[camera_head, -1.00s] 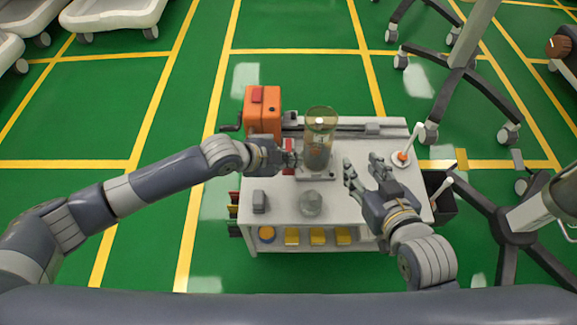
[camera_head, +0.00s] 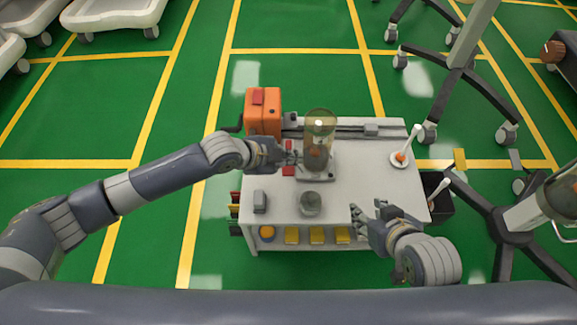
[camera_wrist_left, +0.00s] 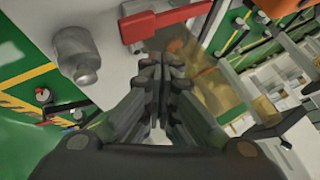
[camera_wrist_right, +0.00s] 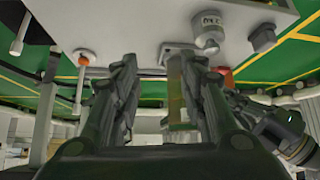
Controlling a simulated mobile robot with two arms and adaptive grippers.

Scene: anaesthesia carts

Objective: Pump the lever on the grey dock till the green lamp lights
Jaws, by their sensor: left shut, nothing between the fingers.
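My right gripper (camera_head: 370,211) is open and empty over the cart's front right. I see no lit green lamp.
An orange box (camera_head: 263,111) with a crank stands at the cart's back left. A white stick on a round base (camera_head: 405,155) stands at the right. Wheeled stands (camera_head: 470,80) surround the right side.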

